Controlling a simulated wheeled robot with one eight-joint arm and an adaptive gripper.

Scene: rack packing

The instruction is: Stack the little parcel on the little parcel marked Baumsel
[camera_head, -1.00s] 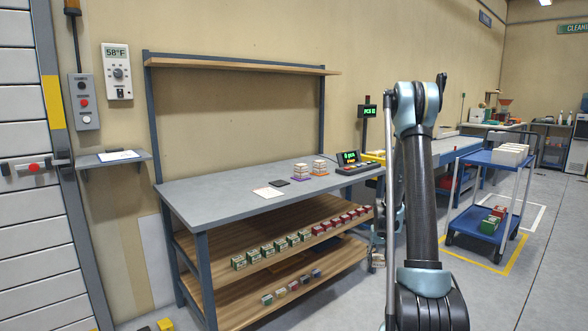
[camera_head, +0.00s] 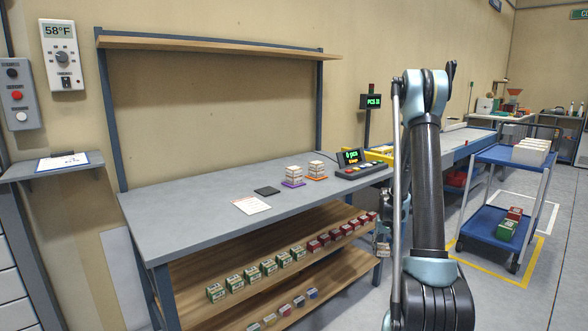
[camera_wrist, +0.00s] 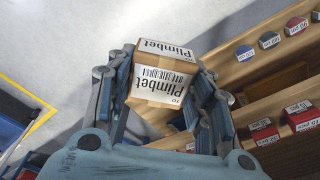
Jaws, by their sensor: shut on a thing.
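My gripper (camera_wrist: 161,68) is shut on a small brown parcel (camera_wrist: 160,87) with white labels reading Plimbet, seen in the wrist view with a finger on each side. On the grey workbench (camera_head: 200,205), one stack of small white-and-brown parcels (camera_head: 294,173) sits on a purple mat (camera_head: 293,185). Another stack of similar parcels (camera_head: 316,167) sits on an orange mat (camera_head: 317,178). Their labels are too small to read, so I cannot tell which parcel is marked Baumsel. In the head view my arm stands right of the bench, with the gripper low beside its right end.
Green boxes (camera_head: 252,274) and red boxes (camera_head: 335,234) line the bench's middle shelf; small boxes (camera_head: 284,309) stand on the lower one. A black pad (camera_head: 266,191), a paper sheet (camera_head: 251,205) and a counter console (camera_head: 358,168) lie on top. A blue cart (camera_head: 485,222) stands right.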

